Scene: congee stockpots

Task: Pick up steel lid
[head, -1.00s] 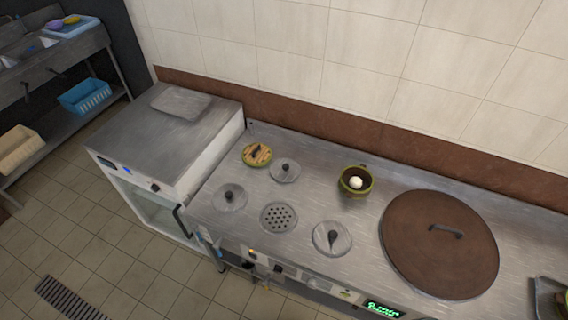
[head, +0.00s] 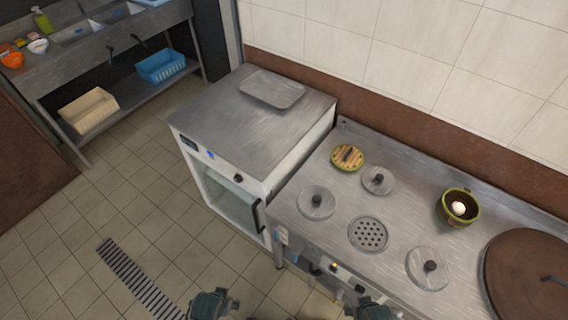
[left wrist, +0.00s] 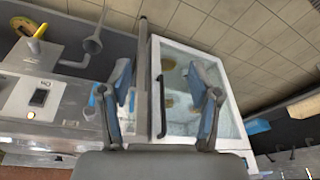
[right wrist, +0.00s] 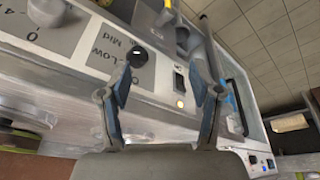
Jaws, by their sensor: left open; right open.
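Three round steel lids with dark knobs lie on the steel counter: a back one (head: 378,181), a left one (head: 316,203) and a front right one (head: 428,268). A perforated steel disc (head: 368,234) lies among them. My left gripper (head: 212,304) is at the bottom edge of the head view, over the floor before the cabinet; it is open and empty in the left wrist view (left wrist: 164,92). My right gripper (head: 374,308) is at the counter's front edge, below the lids; it is open in the right wrist view (right wrist: 162,92), facing the control panel. Neither touches a lid.
A green-rimmed pot (head: 458,206) with a white item inside, a yellow-brown round lid (head: 347,158) and a large brown lid (head: 530,275) share the counter (head: 400,215). A steel-topped glass-door cabinet (head: 225,125) adjoins it on the left. Open tiled floor (head: 145,195) lies left.

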